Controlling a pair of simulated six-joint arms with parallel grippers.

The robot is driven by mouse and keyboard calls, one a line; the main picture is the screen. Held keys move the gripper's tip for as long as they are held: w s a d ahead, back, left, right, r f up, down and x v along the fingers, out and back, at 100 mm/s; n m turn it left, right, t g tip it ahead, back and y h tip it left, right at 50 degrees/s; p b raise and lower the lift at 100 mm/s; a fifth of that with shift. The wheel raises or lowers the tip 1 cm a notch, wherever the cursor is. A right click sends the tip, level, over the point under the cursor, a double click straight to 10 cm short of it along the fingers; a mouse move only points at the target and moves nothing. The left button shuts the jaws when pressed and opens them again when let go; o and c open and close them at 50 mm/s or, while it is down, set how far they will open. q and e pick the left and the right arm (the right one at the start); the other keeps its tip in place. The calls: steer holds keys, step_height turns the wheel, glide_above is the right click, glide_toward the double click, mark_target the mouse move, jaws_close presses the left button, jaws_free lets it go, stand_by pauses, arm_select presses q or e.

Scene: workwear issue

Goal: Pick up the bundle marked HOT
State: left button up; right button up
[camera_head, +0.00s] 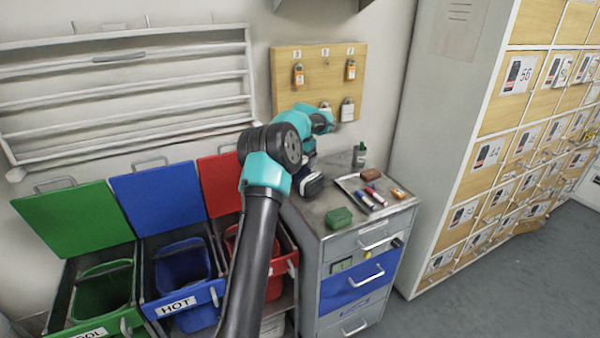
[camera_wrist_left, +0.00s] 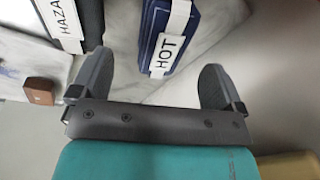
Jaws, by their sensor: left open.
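The bundle marked HOT (camera_wrist_left: 172,28) is dark blue with a white band and black letters. It shows at the top centre of the left wrist view, on a grey surface. My left gripper (camera_wrist_left: 155,84) is open and empty, its two fingers apart below the HOT label, with the bundle beyond the gap between them. A darker bundle with a label reading HAZA (camera_wrist_left: 90,20) lies to its left, partly cut off. In the head view a dark bundle with white (camera_head: 313,186) shows beside my arm; I cannot tell which one. My right gripper is not in view.
Green, blue (camera_head: 160,195) and red lidded bins stand left; the blue one reads HOT. Padlocks hang on a board (camera_head: 288,80) behind. Lockers stand right.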

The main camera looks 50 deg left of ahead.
arm_select(q)
steer(key=shift+w+a+f, duration=0.1)
steer(key=shift+a+f, duration=0.1)
steer(key=shift+f, duration=0.55)
steer(key=shift+w+a+f, duration=0.1)
steer(key=shift+a+f, duration=0.1)
steer(key=shift+f, duration=0.6)
steer(key=shift+w+a+f, duration=0.1)
steer(key=shift+a+f, duration=0.1)
steer(key=shift+f, duration=0.55)
steer(key=shift+c, duration=0.2)
steer(key=c, duration=1.1)
steer(key=shift+r, duration=0.5)
steer(key=c, duration=0.3)
steer(key=shift+s+r, duration=0.1)
steer(key=shift+r, duration=0.2)
steer(key=shift+c, duration=0.2)
steer(key=s+d, duration=0.2)
steer(key=s, duration=1.5)
steer(key=shift+s+d, duration=0.3)
steer(key=shift+s, duration=0.05)
